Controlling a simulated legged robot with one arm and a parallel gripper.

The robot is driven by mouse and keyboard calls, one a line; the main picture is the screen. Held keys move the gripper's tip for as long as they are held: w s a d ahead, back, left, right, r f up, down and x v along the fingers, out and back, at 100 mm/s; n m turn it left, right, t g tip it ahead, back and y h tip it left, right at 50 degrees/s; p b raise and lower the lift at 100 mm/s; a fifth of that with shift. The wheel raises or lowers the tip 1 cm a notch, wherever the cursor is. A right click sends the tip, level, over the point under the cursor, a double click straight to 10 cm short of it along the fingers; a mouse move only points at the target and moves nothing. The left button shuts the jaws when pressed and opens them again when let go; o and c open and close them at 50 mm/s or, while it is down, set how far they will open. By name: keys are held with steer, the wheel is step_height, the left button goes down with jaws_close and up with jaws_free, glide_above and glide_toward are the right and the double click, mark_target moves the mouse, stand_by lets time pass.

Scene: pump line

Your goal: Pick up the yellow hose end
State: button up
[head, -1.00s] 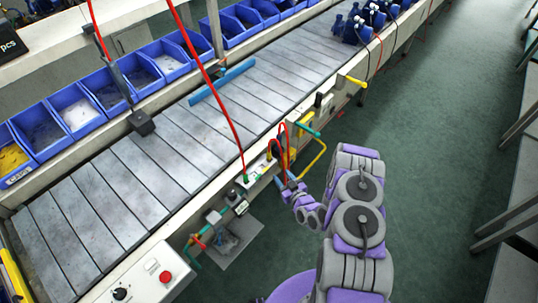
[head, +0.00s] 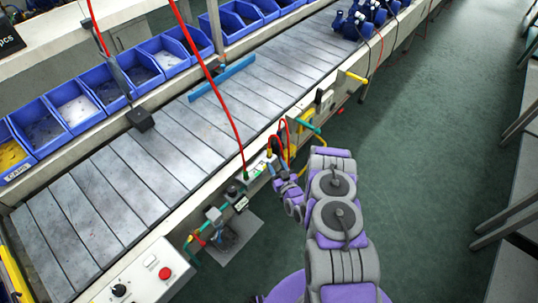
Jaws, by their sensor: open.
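A small yellow piece (head: 292,151), which looks like the yellow hose end, hangs at the side of the conveyor by the looped red hoses (head: 284,128). It is small and partly hidden, so its exact shape is hard to tell. My gripper (head: 273,170) is open, just left of and below the yellow piece, close to the conveyor's side. I see no hose between its fingers, though the fingertips are tiny in this view.
The grey conveyor (head: 165,150) runs diagonally, with blue bins (head: 72,107) behind it. A teal handle (head: 308,127) and a yellow handle (head: 357,77) stick out from its side. A control box (head: 150,275) is at lower left. Green floor (head: 420,150) is clear at right.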

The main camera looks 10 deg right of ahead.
mark_target(270, 152)
steer(key=shift+b+x, duration=0.9)
steer(key=shift+x, duration=3.45)
steer(key=shift+d+f, duration=0.1)
steer(key=shift+d, duration=0.05)
jaws_close()
